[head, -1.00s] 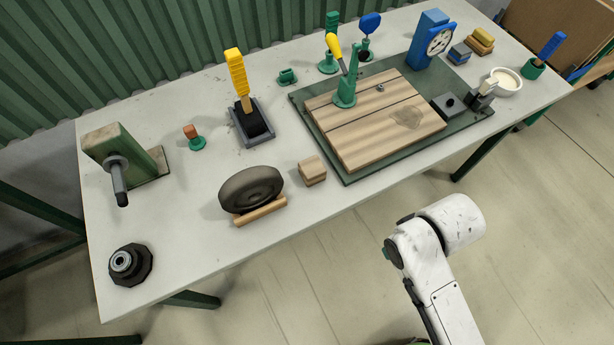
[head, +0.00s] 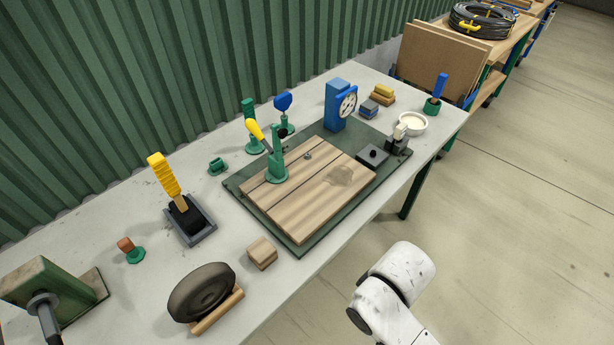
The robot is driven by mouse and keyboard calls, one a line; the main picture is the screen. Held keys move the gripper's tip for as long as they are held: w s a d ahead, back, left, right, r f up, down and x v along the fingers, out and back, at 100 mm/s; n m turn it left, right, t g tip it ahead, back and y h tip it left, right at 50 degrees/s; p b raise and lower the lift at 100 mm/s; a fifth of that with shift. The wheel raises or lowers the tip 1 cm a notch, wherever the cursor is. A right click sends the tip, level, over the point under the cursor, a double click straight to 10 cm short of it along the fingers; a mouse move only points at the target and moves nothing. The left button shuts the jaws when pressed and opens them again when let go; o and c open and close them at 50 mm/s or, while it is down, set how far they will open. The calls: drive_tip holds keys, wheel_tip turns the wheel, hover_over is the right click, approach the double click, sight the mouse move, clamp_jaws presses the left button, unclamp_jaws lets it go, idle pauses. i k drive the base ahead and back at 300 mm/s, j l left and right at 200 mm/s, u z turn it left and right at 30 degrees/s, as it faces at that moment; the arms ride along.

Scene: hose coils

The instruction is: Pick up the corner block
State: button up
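A small light-wood block (head: 262,253) with a dark seam sits on the white bench, just off the near left edge of the dark green mat (head: 302,248). A dark grey square block with a knob (head: 372,157) sits on the mat beside the right end of the plank board (head: 310,205). No label shows which one is the corner block; the small wooden one looks the most like it. My white arm shows at the bottom, off the bench's front edge and apart from both blocks. My gripper is not in view.
A dark wheel on a wooden cradle (head: 203,292) stands left of the wooden block. A yellow-handled tool in a grey holder (head: 189,220) is behind it. A green toggle clamp (head: 276,165) rises from the board. The floor right of the bench is clear.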

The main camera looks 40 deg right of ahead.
sight(262, 253)
drive_tip(key=l+u, duration=0.3)
drive_tip(key=l, duration=0.35)
drive_tip(key=k+l+u, duration=0.15)
drive_tip(key=l+u, duration=0.15)
drive_tip(key=l, duration=0.3)
